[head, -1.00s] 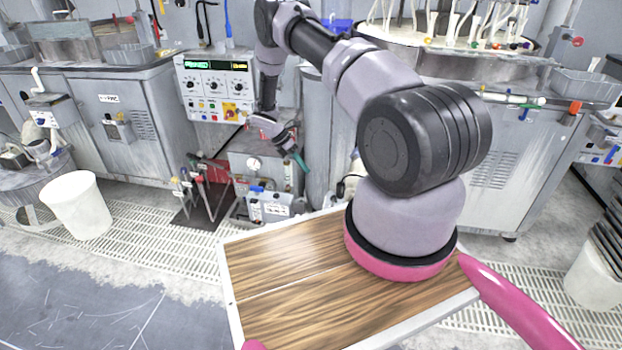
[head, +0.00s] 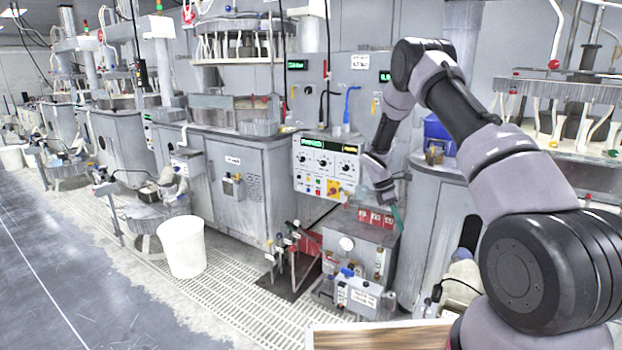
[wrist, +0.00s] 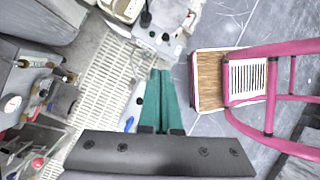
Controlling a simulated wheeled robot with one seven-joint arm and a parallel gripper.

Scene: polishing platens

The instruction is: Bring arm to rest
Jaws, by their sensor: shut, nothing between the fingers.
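My arm rises at the right of the head view and bends down toward the middle. My gripper (head: 396,217) hangs at its end, in front of the grey pump box (head: 358,243). In the wrist view my gripper (wrist: 160,78) shows two green fingers side by side, closed together with nothing held. It points down over the floor, apart from the things around it.
A control panel (head: 327,163) with dials stands behind the arm. A white bucket (head: 182,247) stands on the floor grating (head: 225,290) at left. Polishing machines line the back. Open grey floor (head: 50,260) lies at far left.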

